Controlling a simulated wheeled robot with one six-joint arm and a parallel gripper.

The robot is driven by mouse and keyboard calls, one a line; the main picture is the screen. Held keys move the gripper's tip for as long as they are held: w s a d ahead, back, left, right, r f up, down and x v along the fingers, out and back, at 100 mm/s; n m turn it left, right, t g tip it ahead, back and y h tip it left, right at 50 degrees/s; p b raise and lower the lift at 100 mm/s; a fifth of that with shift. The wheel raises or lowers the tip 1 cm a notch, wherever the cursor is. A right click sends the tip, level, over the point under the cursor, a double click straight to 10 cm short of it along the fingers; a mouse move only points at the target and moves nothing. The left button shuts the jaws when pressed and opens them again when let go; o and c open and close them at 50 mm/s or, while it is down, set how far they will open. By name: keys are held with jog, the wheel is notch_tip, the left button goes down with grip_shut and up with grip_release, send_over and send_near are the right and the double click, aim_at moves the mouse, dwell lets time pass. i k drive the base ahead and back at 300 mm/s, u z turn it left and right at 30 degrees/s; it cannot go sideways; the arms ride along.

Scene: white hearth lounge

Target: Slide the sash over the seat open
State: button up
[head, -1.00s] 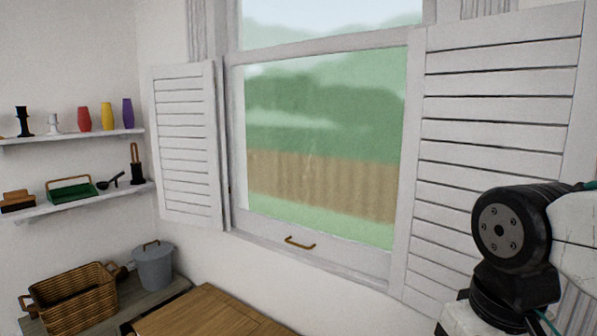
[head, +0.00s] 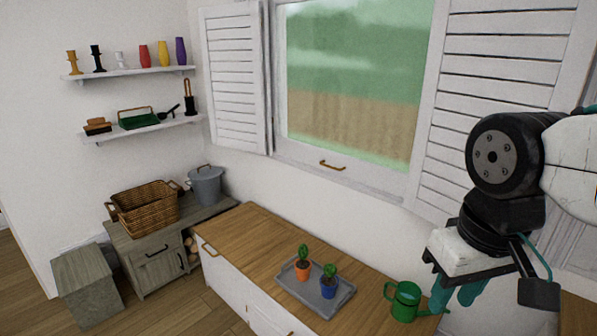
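The window sash (head: 352,100) is down in its white frame, with a curved brass handle (head: 332,165) on its bottom rail. White louvred shutters stand folded open on both sides, the left one (head: 233,80) and the right one (head: 487,90). The seat (head: 250,225) is a long wood-topped bench with white fronts below the window. My gripper (head: 497,292) hangs at the lower right, to the right of the handle and well apart from it. Its teal fingers are partly hidden, and its opening is unclear.
On the seat, a grey tray (head: 332,301) holds two small potted plants, and a green watering can (head: 404,303) stands near my gripper. A wicker basket (head: 146,208) and grey bucket (head: 206,187) stand on a low cabinet. Wall shelves (head: 150,128) hold vases and tools. The seat's left end is clear.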

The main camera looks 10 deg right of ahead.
aim_at(388, 180)
jog(key=u, duration=1.5)
jog(key=i, duration=1)
jog(key=z, duration=2.1)
